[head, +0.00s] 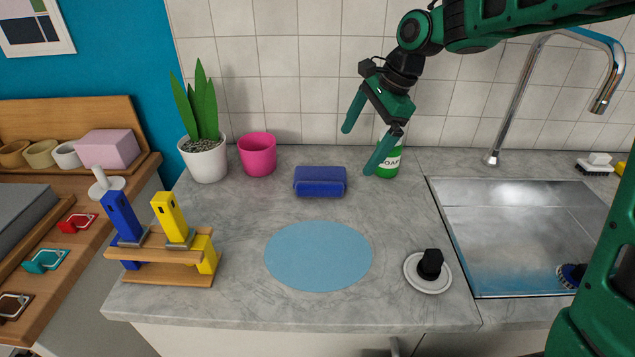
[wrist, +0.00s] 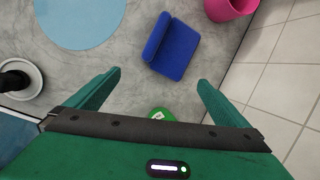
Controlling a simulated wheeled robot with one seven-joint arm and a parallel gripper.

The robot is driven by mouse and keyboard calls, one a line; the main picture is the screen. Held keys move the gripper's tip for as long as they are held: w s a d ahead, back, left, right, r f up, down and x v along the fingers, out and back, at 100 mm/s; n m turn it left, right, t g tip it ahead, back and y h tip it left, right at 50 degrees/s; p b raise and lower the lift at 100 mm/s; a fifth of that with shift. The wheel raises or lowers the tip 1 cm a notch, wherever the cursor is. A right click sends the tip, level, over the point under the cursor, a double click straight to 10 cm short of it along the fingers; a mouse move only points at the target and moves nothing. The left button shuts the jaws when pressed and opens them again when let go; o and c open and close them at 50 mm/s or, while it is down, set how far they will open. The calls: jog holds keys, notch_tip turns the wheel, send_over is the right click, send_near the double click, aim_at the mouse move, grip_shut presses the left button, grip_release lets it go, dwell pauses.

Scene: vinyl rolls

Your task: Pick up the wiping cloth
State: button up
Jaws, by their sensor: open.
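The wiping cloth appears to be the folded dark blue piece (head: 320,181) lying on the grey counter, behind a round light blue mat (head: 318,256). In the wrist view the cloth (wrist: 172,47) lies ahead of the fingertips, roughly between their lines. My gripper (head: 358,150) is open and empty, raised above the counter to the right of the cloth. Its two green fingers also show in the wrist view (wrist: 159,76), apart from the cloth. The cloth is fully visible in the head view.
A green soap bottle (head: 387,166) stands partly behind my gripper's finger. A pink pot (head: 257,155) and a potted plant (head: 204,158) stand left of the cloth. A black-handled round item (head: 429,270) and the sink (head: 525,230) are at right. Tiled wall (head: 300,90) is behind.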

aim_at(317, 178)
jog(key=w+a+f+m, duration=0.1)
jog(key=a+f, duration=0.2)
jog(key=w+a+f+m, duration=0.1)
jog(key=a+f, duration=0.2)
jog(key=f, duration=0.1)
jog(key=w+a+f+m+g, duration=0.1)
jog(key=a+f+m, duration=0.1)
jog(key=a+f, duration=0.1)
jog(key=shift+f, duration=0.4)
jog(key=c, duration=0.7)
